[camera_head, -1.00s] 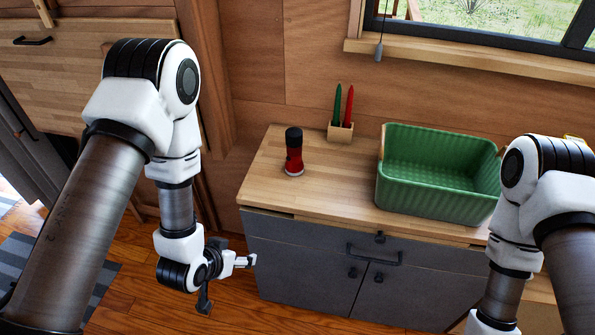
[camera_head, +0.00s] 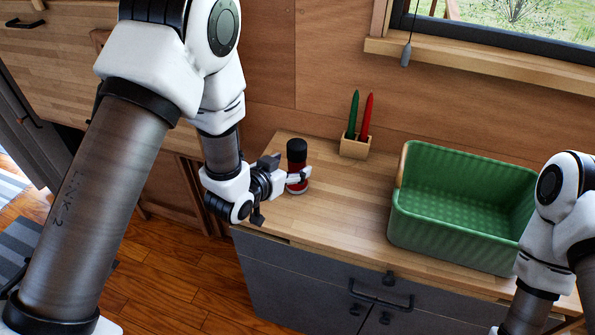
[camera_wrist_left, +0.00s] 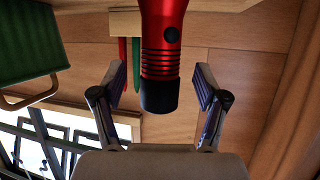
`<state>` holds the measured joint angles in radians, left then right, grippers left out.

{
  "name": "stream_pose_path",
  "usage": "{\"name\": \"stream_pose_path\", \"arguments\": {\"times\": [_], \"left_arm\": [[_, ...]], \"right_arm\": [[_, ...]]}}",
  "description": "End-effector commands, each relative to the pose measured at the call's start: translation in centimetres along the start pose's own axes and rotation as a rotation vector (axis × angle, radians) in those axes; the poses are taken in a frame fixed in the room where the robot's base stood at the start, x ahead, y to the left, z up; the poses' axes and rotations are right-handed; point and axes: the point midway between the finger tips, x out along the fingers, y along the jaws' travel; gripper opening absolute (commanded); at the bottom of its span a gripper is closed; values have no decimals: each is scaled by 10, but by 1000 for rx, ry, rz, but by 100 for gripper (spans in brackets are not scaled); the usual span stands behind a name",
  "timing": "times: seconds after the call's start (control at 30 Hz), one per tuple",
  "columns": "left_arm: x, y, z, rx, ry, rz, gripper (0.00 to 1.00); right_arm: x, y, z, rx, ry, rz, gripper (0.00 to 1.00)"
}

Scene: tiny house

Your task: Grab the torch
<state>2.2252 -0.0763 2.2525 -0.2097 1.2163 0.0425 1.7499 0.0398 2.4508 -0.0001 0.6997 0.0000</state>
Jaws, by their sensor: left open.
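The torch (camera_head: 297,152) is red with a black end and stands upright on the wooden counter, near its left end. My left gripper (camera_head: 299,177) is at the torch, in front of its lower part in the head view. In the left wrist view the torch (camera_wrist_left: 161,45) appears upside down, its black end between the two open fingers of the left gripper (camera_wrist_left: 160,88). A gap shows on each side, so the fingers are not closed on it. My right arm is at the right edge of the head view; its gripper is out of sight.
A green ribbed basket (camera_head: 447,242) stands on the counter (camera_head: 345,215) to the right. A small wooden holder (camera_head: 354,148) with a green and a red pen is behind the torch, near the wall. Grey cabinet doors (camera_head: 330,292) are below. The counter between torch and basket is clear.

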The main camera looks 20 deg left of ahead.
Motion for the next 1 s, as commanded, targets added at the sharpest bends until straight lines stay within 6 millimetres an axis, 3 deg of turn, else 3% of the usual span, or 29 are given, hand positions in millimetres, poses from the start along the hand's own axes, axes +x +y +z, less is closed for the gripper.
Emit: {"name": "stream_pose_path", "arguments": {"times": [0.17,0.37,0.4,0.6,1.0], "left_arm": [[28,-1,0,1,1,0,73],[32,-1,2,0,-1,-1,73],[32,-1,2,0,-1,-1,70],[32,-1,2,0,-1,-1,3],[30,-1,-1,0,-1,-1,3]], "right_arm": [[-7,0,0,0,1,0,77],[-6,0,0,0,1,0,77],[-6,0,0,0,1,0,77],[-6,0,0,0,1,0,77],[-6,0,0,0,1,0,77]]}}
